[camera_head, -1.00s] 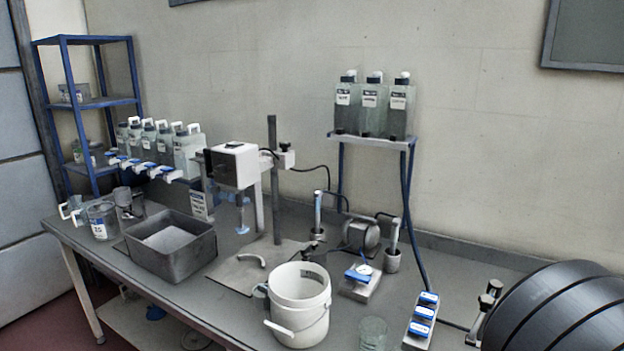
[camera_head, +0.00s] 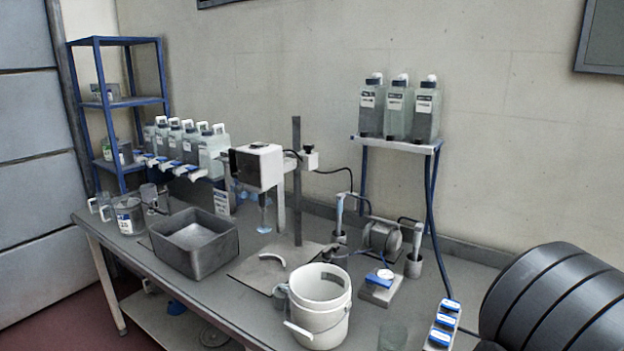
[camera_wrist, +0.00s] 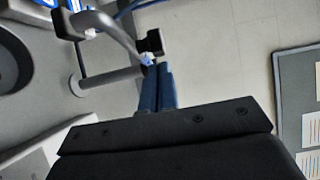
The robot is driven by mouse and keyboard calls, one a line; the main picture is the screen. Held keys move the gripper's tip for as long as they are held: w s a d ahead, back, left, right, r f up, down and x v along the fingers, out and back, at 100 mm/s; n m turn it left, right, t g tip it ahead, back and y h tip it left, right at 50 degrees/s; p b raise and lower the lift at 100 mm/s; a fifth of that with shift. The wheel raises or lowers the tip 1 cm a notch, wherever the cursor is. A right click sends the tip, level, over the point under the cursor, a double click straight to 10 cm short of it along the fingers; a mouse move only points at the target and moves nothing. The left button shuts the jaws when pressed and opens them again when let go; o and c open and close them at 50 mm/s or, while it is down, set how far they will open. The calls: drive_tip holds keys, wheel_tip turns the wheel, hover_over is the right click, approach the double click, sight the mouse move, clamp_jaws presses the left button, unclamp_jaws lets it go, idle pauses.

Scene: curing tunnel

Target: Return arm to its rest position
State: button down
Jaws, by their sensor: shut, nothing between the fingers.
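My gripper (camera_wrist: 157,88) shows in the wrist view with its two blue fingers side by side, shut and empty. A dark clip-like part with a pale blue tip shows just beyond the fingertips, with a curved grey bar beside it. I cannot tell whether the fingers touch it. The gripper does not show in the head view.
The bench holds a white bucket (camera_head: 322,312), a grey tub (camera_head: 178,262), a mixer stand (camera_head: 297,180) and a blue-buttoned switch box (camera_head: 443,325). Bottles (camera_head: 398,110) stand on a wall shelf. A blue rack (camera_head: 120,100) stands far left. A board (camera_wrist: 299,100) shows in the wrist view.

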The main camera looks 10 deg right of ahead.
drive_tip(key=v, duration=1.3)
drive_tip(key=a+x, duration=0.1)
drive_tip(key=x, duration=1.3)
drive_tip(key=s+d+n+y, duration=0.1)
drive_tip(key=s+d+y, duration=0.15)
drive_tip(key=s, duration=0.55)
drive_tip(key=s+d+n+y, duration=0.1)
drive_tip(key=s+d, duration=0.2)
drive_tip(key=s, duration=0.4)
drive_tip(key=w+d+f+m+g+h, duration=0.1)
drive_tip(key=w+d+g+h, duration=0.1)
drive_tip(key=d, duration=0.4)
drive_tip(key=w+d+f+m+g+h, duration=0.1)
drive_tip(key=w+d+g+h, duration=0.2)
drive_tip(key=d+h, duration=0.2)
drive_tip(key=shift+d+m+g, duration=0.3)
drive_tip(key=shift+d+m, duration=0.1)
drive_tip(key=shift+d, duration=0.1)
